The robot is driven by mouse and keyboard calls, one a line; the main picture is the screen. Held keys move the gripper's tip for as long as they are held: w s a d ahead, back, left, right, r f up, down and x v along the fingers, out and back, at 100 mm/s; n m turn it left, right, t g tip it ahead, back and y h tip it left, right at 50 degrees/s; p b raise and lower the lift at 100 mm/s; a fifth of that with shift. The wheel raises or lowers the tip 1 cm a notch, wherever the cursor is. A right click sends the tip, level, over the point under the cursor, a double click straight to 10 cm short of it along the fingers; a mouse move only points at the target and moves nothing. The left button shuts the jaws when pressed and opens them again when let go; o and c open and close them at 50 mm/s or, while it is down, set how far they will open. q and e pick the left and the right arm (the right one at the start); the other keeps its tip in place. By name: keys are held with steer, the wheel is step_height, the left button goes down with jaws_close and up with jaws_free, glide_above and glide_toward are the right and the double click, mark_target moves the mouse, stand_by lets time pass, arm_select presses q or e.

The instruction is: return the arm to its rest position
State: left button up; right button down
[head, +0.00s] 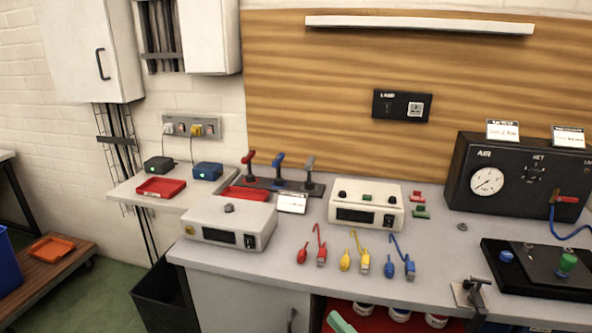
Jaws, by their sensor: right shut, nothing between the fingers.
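My right gripper (339,321) shows only as a pale green tip at the bottom edge, in front of the bench's open red-lined shelf. It is shut and holds nothing. The rest of it and its arm are below the picture. My left gripper is out of view. The grey workbench (345,267) spans the middle and right, above and behind the right gripper's tip. No sealed cylinder can be made out.
A dark clamp (476,284) stands at the bench's front edge. Red, yellow and blue leads (362,262) lie nearby. White instruments (366,205), a black AIR box (515,178) and a black panel (545,268) stand on top. Several tubs (399,314) sit on the shelf.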

steer(key=s+d+f+m+g+h+p, duration=0.1)
steer(key=s+d+f+m+g+h, duration=0.2)
steer(key=s+f+m, duration=0.5)
steer(key=s+d+f+m+g+h, duration=0.4)
steer(key=s+f+m, duration=0.5)
steer(key=f+m, duration=0.6)
steer(key=d+f+h, duration=0.1)
steer(key=d+h, duration=0.1)
steer(key=h, duration=0.1)
steer(key=shift+h+p, duration=0.3)
steer(key=shift+p, duration=0.1)
